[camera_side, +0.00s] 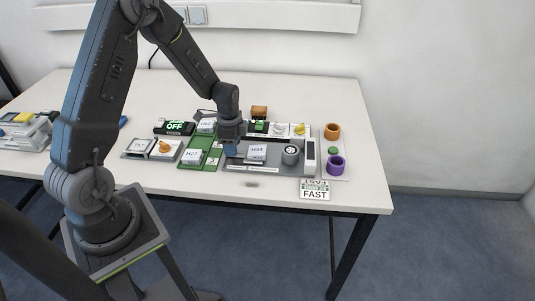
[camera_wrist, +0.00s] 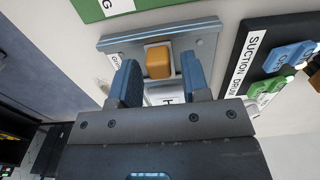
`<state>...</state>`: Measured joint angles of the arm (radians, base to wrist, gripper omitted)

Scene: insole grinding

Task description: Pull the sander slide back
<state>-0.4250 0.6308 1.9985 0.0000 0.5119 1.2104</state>
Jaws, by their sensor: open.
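The sander's grey slide plate (camera_wrist: 205,40) fills the upper middle of the wrist view, with an orange block-shaped handle (camera_wrist: 158,62) standing on it. My gripper (camera_wrist: 160,72) is open, its blue fingers on the left and right of the handle; a clear gap shows on each side. In the side view my gripper (camera_side: 230,150) is low over the left end of the grey sander bed (camera_side: 235,168) and hides the handle. A white piece marked H34 (camera_side: 256,149) lies on the bed, just right of the gripper; its edge shows between the fingers in the wrist view (camera_wrist: 165,96).
A green board (camera_side: 196,163) with white labelled pieces is left of the bed. A switch panel marked SUCTION DRUM (camera_wrist: 262,60) lies behind it. A grey wheel (camera_side: 290,154), an orange ring (camera_side: 332,131) and a purple ring (camera_side: 336,164) are to the right. The table's front edge is close.

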